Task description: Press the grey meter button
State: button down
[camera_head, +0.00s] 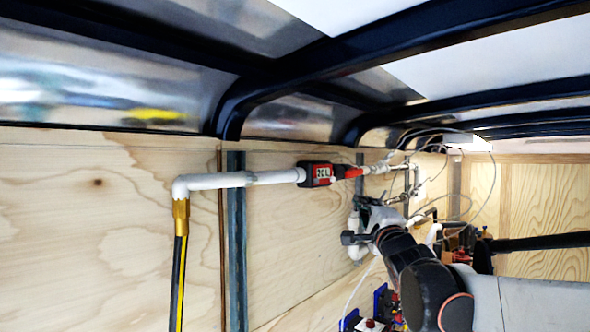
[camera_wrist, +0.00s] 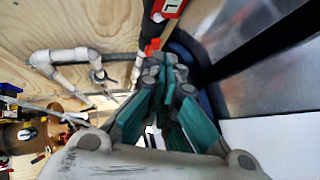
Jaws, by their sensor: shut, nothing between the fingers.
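The red meter (camera_head: 317,174) with a small display sits in line on the white pipe, high on the plywood wall in the head view. It also shows at the top edge of the wrist view (camera_wrist: 170,7), partly cut off. I cannot make out its grey button in either view. My gripper (camera_head: 362,216) is to the right of and below the meter in the head view, apart from it. In the wrist view my gripper (camera_wrist: 164,66) is shut and empty, its fingers pointing up the picture toward the meter and the red fitting beside it.
White pipe (camera_head: 225,180) runs left from the meter to an elbow and a yellow-black hose (camera_head: 179,270). Dark roof ribs (camera_head: 290,82) cross close above. Loose thin cables (camera_head: 440,140) and more pipework lie at the right. The wall left of the hose is clear.

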jog(key=shift+m+t+y, duration=0.6)
jog(key=shift+t+y, duration=0.1)
jog(key=shift+y, duration=0.1)
jog(key=r, duration=0.1)
jog(key=w+r, duration=0.1)
jog(key=r+p, duration=0.1)
jog(key=r, duration=0.1)
jog(key=shift+w, duration=0.25)
